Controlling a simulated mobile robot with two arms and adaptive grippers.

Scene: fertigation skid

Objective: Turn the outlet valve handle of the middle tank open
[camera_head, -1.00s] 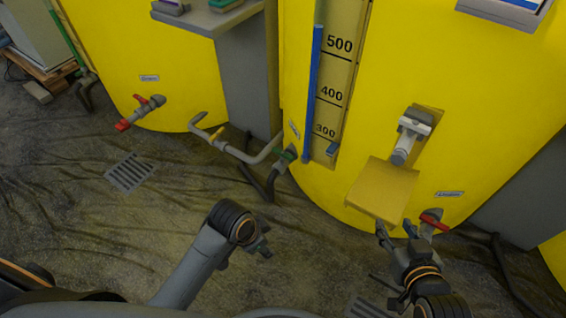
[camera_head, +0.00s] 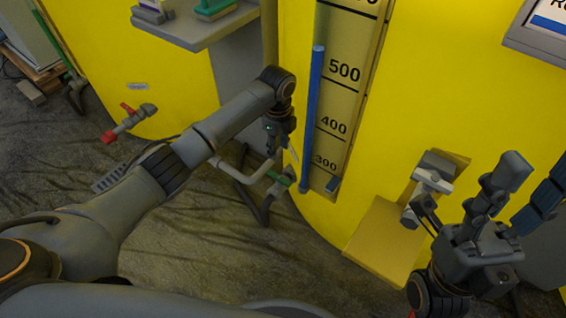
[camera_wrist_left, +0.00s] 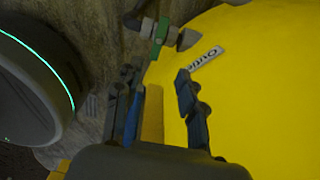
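The middle tank (camera_head: 420,90) is the large yellow one with a level scale. Its outlet valve has a green handle (camera_head: 283,179) low on the tank, left of the scale. In the left wrist view the green handle (camera_wrist_left: 160,31) lies across the grey pipe, beside a partly readable label (camera_wrist_left: 205,59). My left gripper (camera_head: 282,148) points down just above the valve, apart from it. In the left wrist view its fingers (camera_wrist_left: 160,92) are spread, with nothing between them. My right gripper (camera_head: 500,195) is raised at the lower right with spread fingers, empty.
A blue tube (camera_head: 312,120) runs down the scale. A yellow box-like ledge (camera_head: 388,240) and a grey fitting (camera_head: 433,172) stick out near my right gripper. A grey shelf (camera_head: 195,25) overhangs at upper left. The left tank has a red-handled valve (camera_head: 125,122).

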